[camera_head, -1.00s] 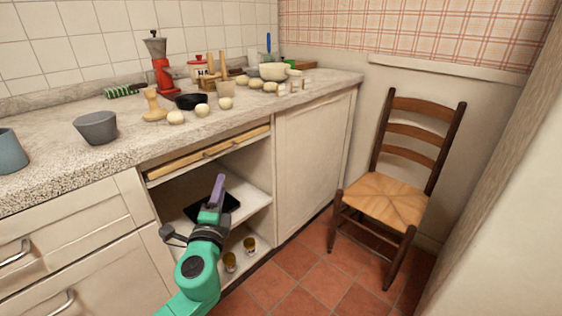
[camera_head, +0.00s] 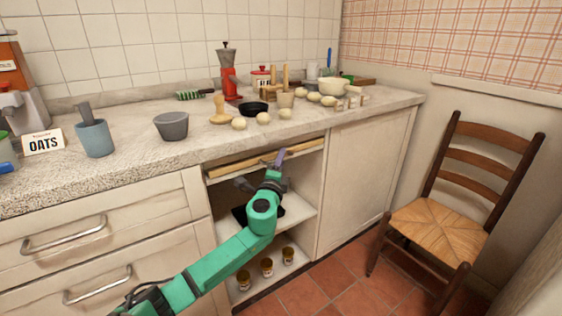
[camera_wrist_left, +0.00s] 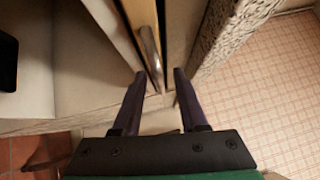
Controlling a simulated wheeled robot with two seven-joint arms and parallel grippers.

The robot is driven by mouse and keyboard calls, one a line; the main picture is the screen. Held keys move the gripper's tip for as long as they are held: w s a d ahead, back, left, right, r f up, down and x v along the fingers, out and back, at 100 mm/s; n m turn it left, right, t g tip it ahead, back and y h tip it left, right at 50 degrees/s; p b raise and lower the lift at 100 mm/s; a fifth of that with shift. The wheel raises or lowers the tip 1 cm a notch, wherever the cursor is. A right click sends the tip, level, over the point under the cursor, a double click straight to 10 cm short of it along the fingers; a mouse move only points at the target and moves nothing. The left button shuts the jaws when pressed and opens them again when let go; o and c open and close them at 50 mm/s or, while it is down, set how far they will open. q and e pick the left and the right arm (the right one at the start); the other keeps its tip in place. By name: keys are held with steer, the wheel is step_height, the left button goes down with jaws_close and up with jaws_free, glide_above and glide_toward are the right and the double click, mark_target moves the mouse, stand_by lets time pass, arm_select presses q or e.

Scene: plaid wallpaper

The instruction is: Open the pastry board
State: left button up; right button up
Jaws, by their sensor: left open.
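The pastry board (camera_head: 234,165) is a long pale wooden board in a slot just under the countertop, above the open shelves. In the left wrist view the board (camera_wrist_left: 139,14) shows its edge, with a curved metal handle (camera_wrist_left: 150,52) on it. My left gripper (camera_head: 281,157) is in front of the board's right part and hides some of it. In the left wrist view the gripper (camera_wrist_left: 159,74) has its two dark purple fingers apart, with the handle's near end between or just beyond the tips. Contact cannot be told. My right gripper is not in view.
The countertop (camera_head: 120,165) above holds a grey bowl (camera_head: 171,125), dough balls, a red grinder and other items. Open shelves (camera_head: 298,208) below hold a dark flat object and several jars (camera_head: 267,267). A wooden chair (camera_head: 440,225) stands at the right.

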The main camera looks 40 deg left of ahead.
arm_select(q)
jaws_close()
stand_by(1.3)
